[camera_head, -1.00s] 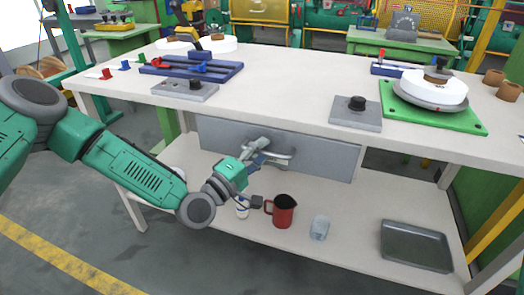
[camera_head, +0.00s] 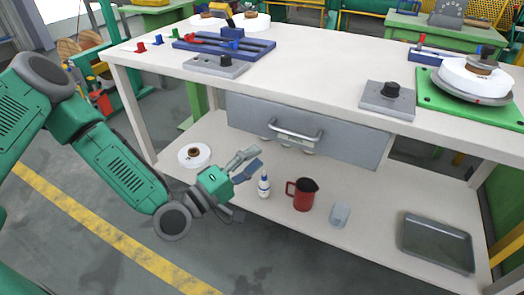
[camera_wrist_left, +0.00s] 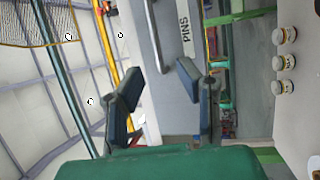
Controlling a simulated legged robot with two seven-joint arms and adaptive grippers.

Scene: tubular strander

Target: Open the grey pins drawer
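The grey pins drawer (camera_head: 350,143) hangs under the white tabletop, and no opening shows along its top edge. Its bar handle (camera_head: 295,133) runs across the front. In the left wrist view the drawer front bears a white PINS label (camera_wrist_left: 185,32), turned sideways. My left gripper (camera_head: 250,163) is in front of and below the handle, to its left, clear of it. The wrist view shows its two dark finger pads (camera_wrist_left: 158,82) apart with nothing between them. My right gripper is not in view.
The lower shelf holds a white spool (camera_head: 194,155), a small bottle (camera_head: 264,186), a red jug (camera_head: 303,195), a grey block (camera_head: 340,214) and a tray (camera_head: 436,243). Small jars (camera_wrist_left: 283,62) stand beneath the drawer. Fixtures stand on the tabletop (camera_head: 310,72).

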